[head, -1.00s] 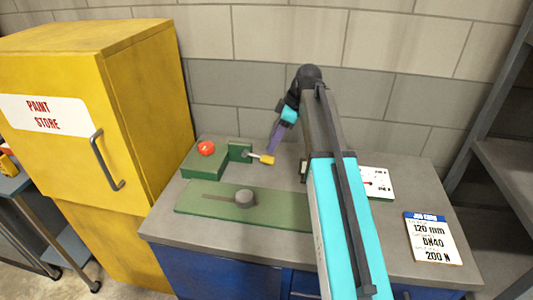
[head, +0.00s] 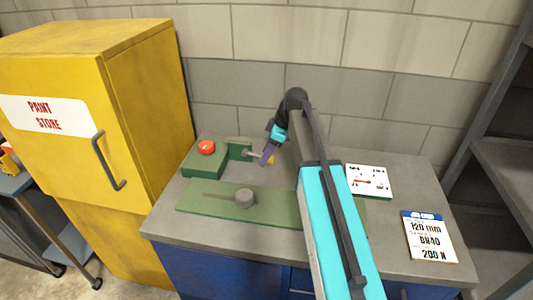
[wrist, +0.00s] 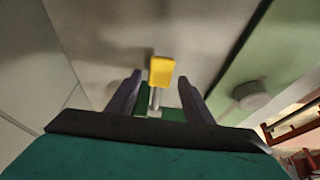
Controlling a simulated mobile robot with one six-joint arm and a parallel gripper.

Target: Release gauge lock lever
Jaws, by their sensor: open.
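The lock lever is a short metal rod with a yellow tip (wrist: 162,71), attached to a green block (head: 239,150) on the bench. In the head view my gripper (head: 267,154) is at the lever and hides most of the yellow tip. In the wrist view my gripper (wrist: 160,92) is open, with one purple finger on each side of the lever. Gaps show between the fingers and the rod, so I see no grip on it. The green gauge base (head: 270,207) carries a grey round knob (head: 244,198) on a slot.
A red button (head: 206,147) sits on a green box left of the lever. A white dial plate (head: 368,181) and a job card (head: 430,236) lie to the right on the grey bench. The yellow paint cabinet (head: 60,130) stands left; the block wall is behind.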

